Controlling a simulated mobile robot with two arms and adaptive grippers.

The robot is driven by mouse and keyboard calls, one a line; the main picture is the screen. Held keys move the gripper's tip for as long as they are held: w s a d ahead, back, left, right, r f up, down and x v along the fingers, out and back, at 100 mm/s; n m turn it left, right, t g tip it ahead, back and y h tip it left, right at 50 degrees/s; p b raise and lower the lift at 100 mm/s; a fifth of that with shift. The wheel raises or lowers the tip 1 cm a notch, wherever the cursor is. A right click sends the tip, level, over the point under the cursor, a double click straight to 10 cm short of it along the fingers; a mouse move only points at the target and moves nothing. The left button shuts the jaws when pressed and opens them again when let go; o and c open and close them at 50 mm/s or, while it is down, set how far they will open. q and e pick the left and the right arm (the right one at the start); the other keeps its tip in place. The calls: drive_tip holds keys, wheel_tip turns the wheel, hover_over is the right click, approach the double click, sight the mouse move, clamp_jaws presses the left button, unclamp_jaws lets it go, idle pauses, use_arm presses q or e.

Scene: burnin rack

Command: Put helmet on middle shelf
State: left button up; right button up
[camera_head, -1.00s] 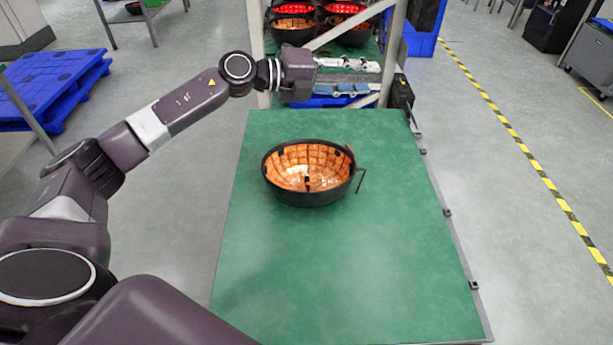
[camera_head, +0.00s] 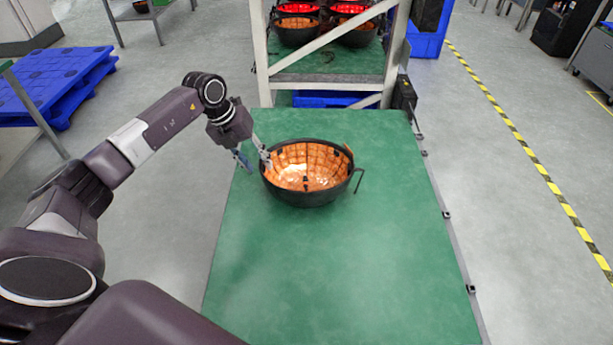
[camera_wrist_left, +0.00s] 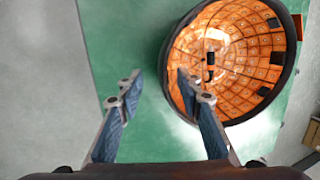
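The helmet (camera_head: 308,190) is a black bowl shape with an orange, gridded lining, lying open side up on the green table. It also shows in the left wrist view (camera_wrist_left: 285,68). My left gripper (camera_head: 257,160) is at the helmet's left rim. In the left wrist view the gripper (camera_wrist_left: 158,85) is open, with one finger over the helmet's near rim and the other outside it over the green surface. I cannot tell whether the fingers touch the helmet. The shelf rack (camera_head: 394,50) stands behind the table. My right gripper is not in view.
The green table (camera_head: 340,275) is clear in front of the helmet. More helmets (camera_head: 297,30) with red-lit ones above sit on a rack shelf. A blue pallet (camera_head: 55,75) lies at the left. A thin bent rod (camera_head: 359,181) sticks out at the helmet's right.

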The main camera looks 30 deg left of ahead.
sight(267, 172)
use_arm(q)
drive_tip(key=x, duration=0.1)
drive_tip(key=p+x, duration=0.1)
drive_tip(key=x, duration=0.1)
drive_tip(key=p+x, duration=0.1)
drive_tip(key=shift+w+d+f, duration=0.15)
drive_tip(key=shift+w+d, duration=0.1)
drive_tip(key=shift+d, duration=0.1)
drive_tip(key=shift+w+f, duration=0.2)
drive_tip(key=shift+f, duration=0.4)
clamp_jaws()
drive_tip(key=shift+r, duration=0.15)
